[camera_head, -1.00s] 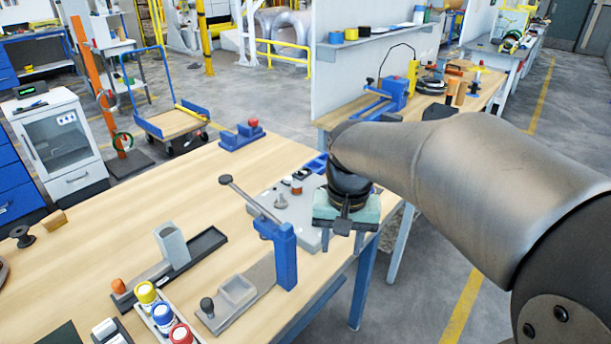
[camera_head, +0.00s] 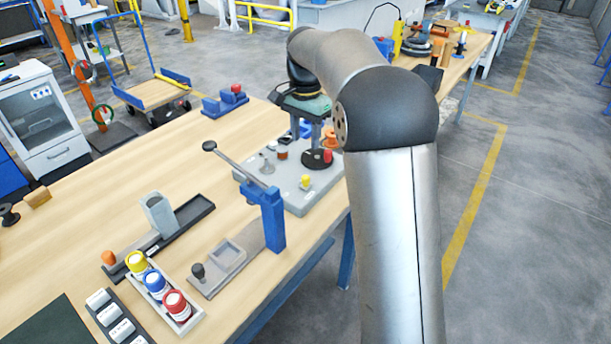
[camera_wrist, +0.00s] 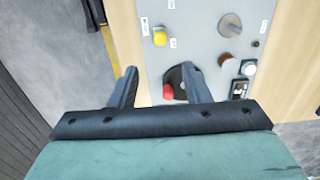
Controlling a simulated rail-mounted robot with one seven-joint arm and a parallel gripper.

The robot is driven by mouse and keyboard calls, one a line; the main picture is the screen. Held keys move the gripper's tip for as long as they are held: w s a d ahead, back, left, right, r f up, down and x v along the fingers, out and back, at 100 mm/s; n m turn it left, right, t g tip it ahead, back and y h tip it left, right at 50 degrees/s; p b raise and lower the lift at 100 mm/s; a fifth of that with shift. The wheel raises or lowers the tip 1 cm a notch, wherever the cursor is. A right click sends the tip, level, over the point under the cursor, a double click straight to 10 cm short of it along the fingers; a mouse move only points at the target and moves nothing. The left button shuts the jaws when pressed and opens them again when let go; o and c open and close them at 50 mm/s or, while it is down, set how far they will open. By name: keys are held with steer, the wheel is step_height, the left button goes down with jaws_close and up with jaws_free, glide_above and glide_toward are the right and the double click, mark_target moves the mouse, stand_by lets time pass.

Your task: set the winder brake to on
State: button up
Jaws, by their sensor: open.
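A grey control plate (camera_head: 297,197) lies on the wooden table, also seen in the wrist view (camera_wrist: 200,48). It carries a black round base (camera_head: 316,160) with a red knob (camera_head: 327,156); in the wrist view the red knob (camera_wrist: 168,91) shows between my fingers. It also carries a yellow knob (camera_wrist: 160,38), a grey lever knob (camera_wrist: 231,25) and a brown-red cylinder (camera_wrist: 228,60). The labels are too small to read, so I cannot tell which control is the brake. My gripper (camera_wrist: 160,72) is open, pointing down above the plate, apparently empty.
A blue lever press (camera_head: 272,215) stands left of the plate near the table's front edge. Red, blue and yellow capped jars (camera_head: 157,285) sit in a tray at the front. A blue block with a red knob (camera_head: 226,101) stands at the back. Bare tabletop (camera_head: 150,170) lies to the left.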

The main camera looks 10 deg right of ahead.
mark_target(306, 176)
step_height(306, 176, down, 13)
steer(key=shift+f+p, duration=0.1)
steer(key=shift+p, duration=0.35)
